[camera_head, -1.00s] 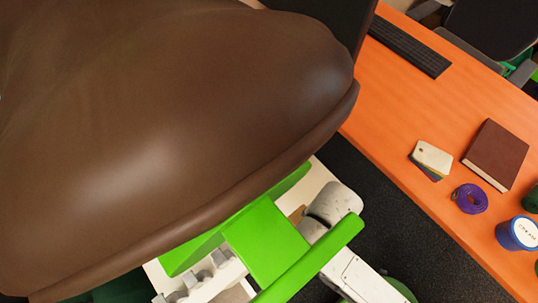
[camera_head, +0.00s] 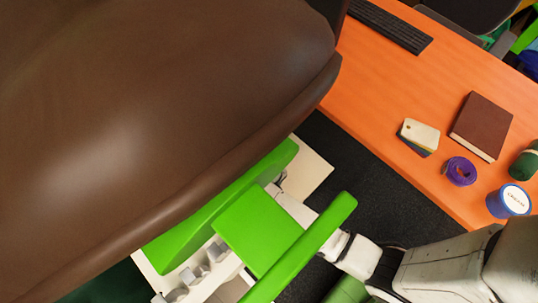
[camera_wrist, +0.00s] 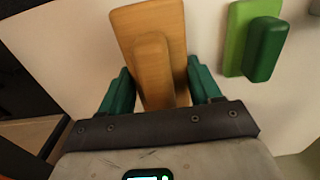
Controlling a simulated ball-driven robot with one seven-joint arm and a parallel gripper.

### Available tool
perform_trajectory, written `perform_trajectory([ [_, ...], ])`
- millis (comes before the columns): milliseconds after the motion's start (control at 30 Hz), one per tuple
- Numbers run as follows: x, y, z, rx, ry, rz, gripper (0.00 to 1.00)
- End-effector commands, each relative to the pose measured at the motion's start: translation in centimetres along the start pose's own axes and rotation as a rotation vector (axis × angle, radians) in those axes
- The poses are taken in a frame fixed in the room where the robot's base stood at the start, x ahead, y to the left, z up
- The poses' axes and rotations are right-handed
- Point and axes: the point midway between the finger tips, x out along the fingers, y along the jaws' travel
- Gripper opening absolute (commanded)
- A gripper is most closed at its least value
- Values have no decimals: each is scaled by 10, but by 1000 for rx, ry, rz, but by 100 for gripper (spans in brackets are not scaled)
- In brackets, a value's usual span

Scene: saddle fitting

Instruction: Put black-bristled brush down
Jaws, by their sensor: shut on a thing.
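In the wrist view, my gripper (camera_wrist: 162,90) has its dark green fingers shut on a tan, wood-coloured brush (camera_wrist: 151,50). The brush has a flat oblong back and a raised grip. It lies over a pale surface (camera_wrist: 85,60), and I cannot tell whether it touches it. Its bristles are hidden, so their colour does not show. In the head view the green frame and the brown leather form hide my gripper and the held brush.
A green brush-like block (camera_wrist: 264,48) lies right of the held brush. In the head view, a large brown leather form (camera_head: 150,130) and a bright green frame (camera_head: 262,232) stand close by. An orange table (camera_head: 385,105) holds a brown book (camera_head: 482,126), a purple roll (camera_head: 459,171) and a keyboard (camera_head: 390,24).

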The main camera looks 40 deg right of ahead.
Motion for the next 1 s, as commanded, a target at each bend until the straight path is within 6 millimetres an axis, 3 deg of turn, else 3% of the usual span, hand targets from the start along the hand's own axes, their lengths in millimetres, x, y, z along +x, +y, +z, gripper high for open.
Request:
perform_trajectory([
  [200, 26, 0, 2, 0, -2, 0, 22],
  [600, 30, 0, 2, 0, -1, 0, 22],
  [633, 30, 0, 2, 0, -1, 0, 66],
  [867, 30, 0, 2, 0, -1, 0, 88],
  [1000, 30, 0, 2, 0, -1, 0, 89],
])
